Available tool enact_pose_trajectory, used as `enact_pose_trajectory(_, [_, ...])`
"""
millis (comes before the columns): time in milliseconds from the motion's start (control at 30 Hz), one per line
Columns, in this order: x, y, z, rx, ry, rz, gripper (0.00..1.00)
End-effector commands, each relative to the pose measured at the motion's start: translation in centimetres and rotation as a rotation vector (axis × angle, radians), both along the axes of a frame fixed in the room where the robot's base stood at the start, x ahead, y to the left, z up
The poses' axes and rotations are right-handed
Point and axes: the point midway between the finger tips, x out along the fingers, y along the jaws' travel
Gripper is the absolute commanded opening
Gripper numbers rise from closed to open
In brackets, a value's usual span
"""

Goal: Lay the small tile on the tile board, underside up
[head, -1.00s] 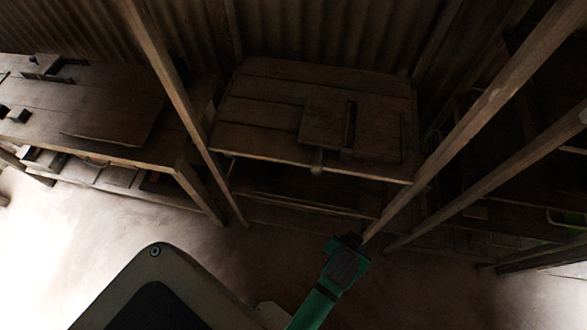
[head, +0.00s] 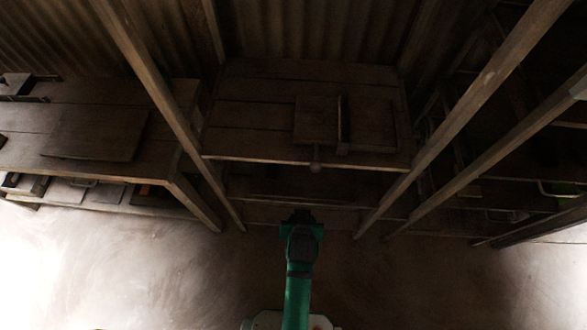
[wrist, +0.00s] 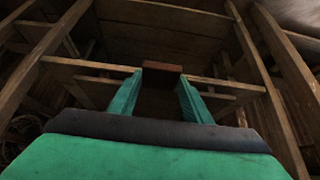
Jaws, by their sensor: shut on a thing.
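My gripper (head: 302,218) is in the lower middle of the head view, low in front of the middle bench. In the wrist view its two green fingers (wrist: 161,92) are shut on a small reddish-brown tile (wrist: 162,67), which shows edge-on at the fingertips. Which face of the tile is up cannot be told. A flat square board (head: 312,120) lies on the middle bench with a bar beside it. Another flat board (head: 95,133) lies on the left bench. I cannot tell which of them is the tile board.
The middle bench (head: 245,115) has a round knob (head: 315,166) at its front edge. Slanting wooden posts (head: 150,100) stand left and right of it. The left bench (head: 160,155) has things on its lower shelf. Bare floor (head: 150,270) lies in front.

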Motion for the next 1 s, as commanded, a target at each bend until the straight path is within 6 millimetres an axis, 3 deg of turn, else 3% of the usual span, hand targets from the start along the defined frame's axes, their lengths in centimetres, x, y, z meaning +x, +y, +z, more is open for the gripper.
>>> enact_pose_trajectory(167, [2.6, 0.0, 0.1, 0.000, -0.004, 0.000, 0.17])
enact_pose_trajectory(600, [11.8, 0.0, 0.2, 0.000, -0.004, -0.002, 0.17])
enact_pose_trajectory(1000, [15.8, 0.2, 0.1, 0.000, -0.002, 0.000, 0.17])
